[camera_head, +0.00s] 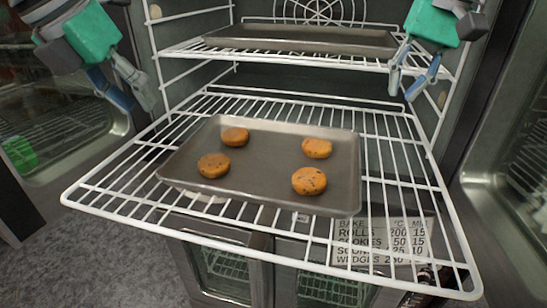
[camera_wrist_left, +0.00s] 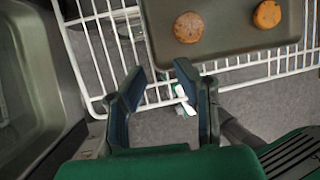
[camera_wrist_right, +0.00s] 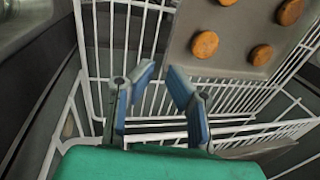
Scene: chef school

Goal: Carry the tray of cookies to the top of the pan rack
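The tray of cookies (camera_head: 270,170) is a grey metal pan on the pulled-out white wire oven rack, with cookies at its left (camera_head: 213,165) and right (camera_head: 309,180). It also shows in the left wrist view (camera_wrist_left: 225,30) and in the right wrist view (camera_wrist_right: 228,52). My left gripper (camera_head: 138,100) is open and empty, left of the tray and apart from it; its two fingers show spread in the left wrist view (camera_wrist_left: 158,75). My right gripper (camera_head: 411,88) is open and empty, right of and behind the tray, near the upper rack's front. I cannot identify the pan rack.
The pulled-out wire rack (camera_head: 110,190) juts from the open oven. A second grey tray (camera_head: 300,40) sits on an upper rack inside. A baking-times sign (camera_head: 383,241) is below the rack. Oven doors stand at left and right. A green basket (camera_head: 18,154) is at far left.

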